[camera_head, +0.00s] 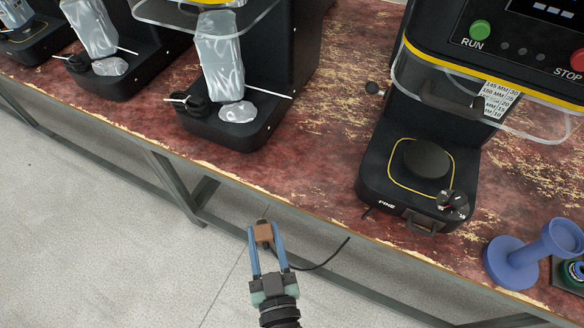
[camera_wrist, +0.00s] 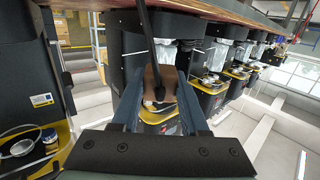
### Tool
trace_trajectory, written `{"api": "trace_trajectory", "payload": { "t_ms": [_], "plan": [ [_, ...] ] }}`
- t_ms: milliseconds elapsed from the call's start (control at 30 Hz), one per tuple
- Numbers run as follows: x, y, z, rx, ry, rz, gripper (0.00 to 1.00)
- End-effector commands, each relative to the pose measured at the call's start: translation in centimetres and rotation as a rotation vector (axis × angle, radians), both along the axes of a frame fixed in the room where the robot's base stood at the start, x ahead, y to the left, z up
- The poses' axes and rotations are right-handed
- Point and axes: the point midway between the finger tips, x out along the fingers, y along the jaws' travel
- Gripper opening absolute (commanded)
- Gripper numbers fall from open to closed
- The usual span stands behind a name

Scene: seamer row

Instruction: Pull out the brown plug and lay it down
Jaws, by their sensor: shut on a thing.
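The brown plug (camera_head: 263,233) is a small block with a dark cable trailing from it to the right. My gripper (camera_head: 264,240) has its two blue fingers shut on the plug. It holds the plug in the air in front of the bench's front edge, over the grey floor in the head view. In the wrist view the plug (camera_wrist: 160,84) sits between the fingertips, and its black cable (camera_wrist: 147,35) runs up towards the top of the picture. No socket shows clearly.
The worn red bench top (camera_head: 330,150) carries a row of black seamers. The seamer marked PINE (camera_head: 400,205) stands at the right, with a blue spool (camera_head: 520,255) beside it.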

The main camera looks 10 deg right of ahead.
Motion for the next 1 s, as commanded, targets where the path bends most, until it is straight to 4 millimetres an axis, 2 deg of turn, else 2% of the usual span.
{"api": "trace_trajectory", "payload": {
  "t_ms": [33, 200, 267, 1000],
  "plan": [
    [0.2, 0.0, -2.6, 0.000, 0.003, -0.004, 0.00],
    [1.1, 0.0, -5.7, -0.002, 0.021, -0.038, 0.00],
    [1.5, 0.0, -6.2, -0.002, 0.027, -0.055, 0.00],
    [3.6, 0.4, -7.2, 0.000, 0.054, -0.157, 0.00]
  ]
}}
